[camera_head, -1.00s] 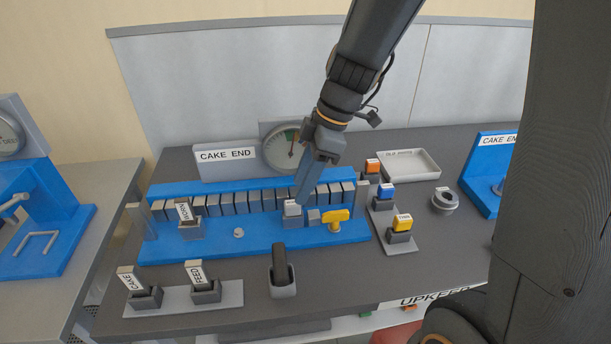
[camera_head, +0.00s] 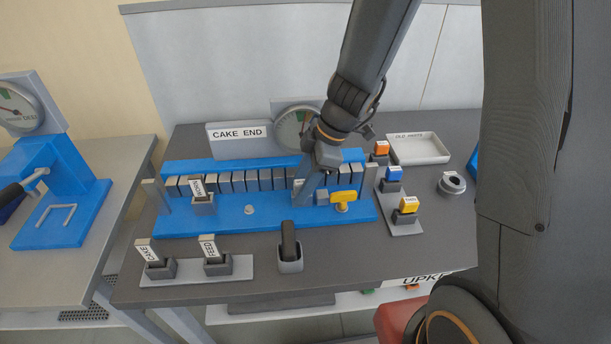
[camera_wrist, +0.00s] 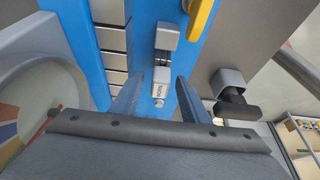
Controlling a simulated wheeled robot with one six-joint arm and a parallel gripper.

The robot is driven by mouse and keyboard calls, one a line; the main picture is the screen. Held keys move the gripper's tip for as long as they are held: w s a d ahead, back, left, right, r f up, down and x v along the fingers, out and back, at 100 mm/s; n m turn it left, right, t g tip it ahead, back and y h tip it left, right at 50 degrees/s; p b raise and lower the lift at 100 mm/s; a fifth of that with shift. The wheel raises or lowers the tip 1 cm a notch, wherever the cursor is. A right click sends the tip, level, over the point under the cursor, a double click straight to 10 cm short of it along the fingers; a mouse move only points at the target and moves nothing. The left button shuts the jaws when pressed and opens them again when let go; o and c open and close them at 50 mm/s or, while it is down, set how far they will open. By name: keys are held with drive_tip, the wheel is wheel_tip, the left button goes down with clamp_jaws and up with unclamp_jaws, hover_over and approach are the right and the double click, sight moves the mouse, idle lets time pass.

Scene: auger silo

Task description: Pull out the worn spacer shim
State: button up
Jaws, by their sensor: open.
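The worn spacer shim (camera_wrist: 158,82) appears to be the pale-topped piece with a small dark label in the wrist view; the lettering is hard to read. My gripper (camera_wrist: 160,78) is open, with one finger on each side of the piece in the picture. I cannot tell whether the fingertips reach down around it. In the head view my gripper (camera_head: 302,196) covers most of that piece.
Another labelled tag (camera_head: 198,187) stands in a grey holder at left. A row of grey blocks (camera_head: 238,181) runs behind. A black-handled tool (camera_head: 289,240) stands in front. CAKE (camera_head: 148,252) and FEED (camera_head: 210,249) tags are front left. A pale tray (camera_head: 447,158) lies back right.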

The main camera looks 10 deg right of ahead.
sight(302, 182)
drive_tip(key=shift+f, duration=0.1)
clamp_jaws()
idle(0.3)
drive_tip(key=shift+r, duration=0.7)
idle(0.4)
drive_tip(key=shift+r+p, duration=1.6)
drive_tip(key=shift+r, duration=1.6)
